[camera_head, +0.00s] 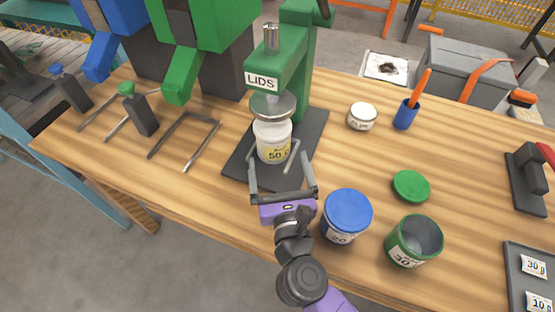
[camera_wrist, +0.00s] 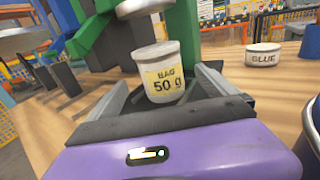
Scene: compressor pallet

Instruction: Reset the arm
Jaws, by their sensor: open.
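My gripper (camera_head: 279,172) is open, with its two grey fingers on either side of a white jar (camera_head: 271,143) labelled 50 g. In the wrist view the jar (camera_wrist: 162,71) stands upright between the fingers (camera_wrist: 165,85), with a visible gap to each of them. The jar stands on the dark base (camera_head: 240,165) of the green press marked LIDS (camera_head: 297,60).
A blue-lidded tin (camera_head: 347,212) stands close right of my gripper. An open green tin (camera_head: 413,241), a green lid (camera_head: 411,186), a small white jar (camera_head: 362,116) and a blue cup (camera_head: 405,114) are farther right.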

